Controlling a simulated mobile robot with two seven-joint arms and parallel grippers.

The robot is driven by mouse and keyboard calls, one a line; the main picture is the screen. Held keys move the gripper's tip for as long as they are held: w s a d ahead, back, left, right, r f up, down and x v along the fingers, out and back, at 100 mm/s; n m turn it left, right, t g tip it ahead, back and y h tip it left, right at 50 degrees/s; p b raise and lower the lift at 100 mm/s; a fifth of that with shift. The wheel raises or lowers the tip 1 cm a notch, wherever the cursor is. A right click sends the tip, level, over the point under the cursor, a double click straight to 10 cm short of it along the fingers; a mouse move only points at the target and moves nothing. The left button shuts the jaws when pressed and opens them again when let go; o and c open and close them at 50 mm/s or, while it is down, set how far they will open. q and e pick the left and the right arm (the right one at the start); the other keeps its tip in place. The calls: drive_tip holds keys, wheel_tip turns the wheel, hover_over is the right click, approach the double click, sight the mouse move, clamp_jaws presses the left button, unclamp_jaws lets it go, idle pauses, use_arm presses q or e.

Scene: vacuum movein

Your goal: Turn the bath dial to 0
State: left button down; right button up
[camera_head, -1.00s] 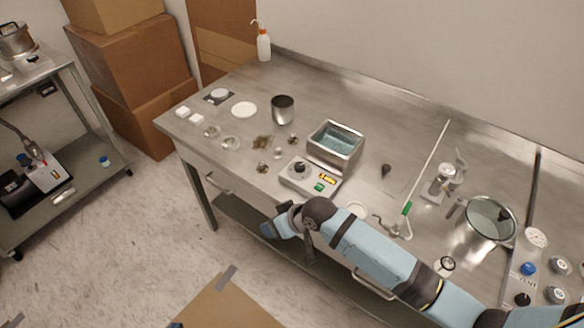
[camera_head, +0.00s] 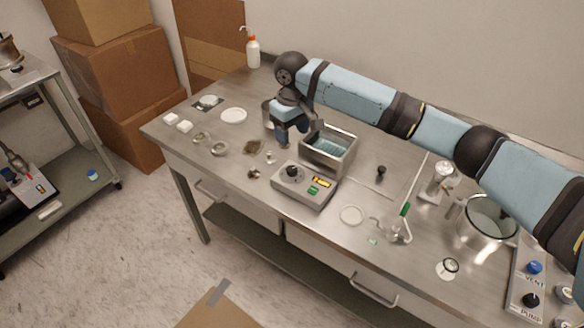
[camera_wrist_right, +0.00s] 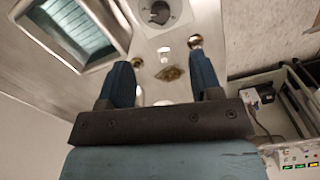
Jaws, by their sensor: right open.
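The bath (camera_head: 347,161) is a square metal tank of water with a grey control box (camera_head: 301,198) in front of it. The black bath dial (camera_head: 292,171) sits on the box's left part, beside a lit yellow display and a green switch. The dial's setting is too small to read. My right gripper (camera_head: 291,136) is above the table, left of the tank and behind the dial, apart from it. In the right wrist view the gripper (camera_wrist_right: 160,66) is open and empty, with the dial (camera_wrist_right: 158,13) beyond the fingertips at the top edge. My left gripper is out of view.
A metal beaker (camera_head: 267,112) stands partly hidden behind my right gripper. Small dishes and a white plate (camera_head: 233,115) lie to the left. Glassware, a large pot (camera_head: 487,222) and a valve panel (camera_head: 527,280) are to the right.

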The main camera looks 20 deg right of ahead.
sight(292, 169)
wheel_tip(292, 169, down, 13)
drive_tip(key=shift+r, duration=0.1)
drive_tip(key=shift+c, duration=0.4)
drive_tip(key=c, duration=0.8)
drive_tip(key=shift+c, duration=0.2)
drive_tip(key=shift+r+p, duration=0.1)
drive_tip(key=shift+p, duration=0.2)
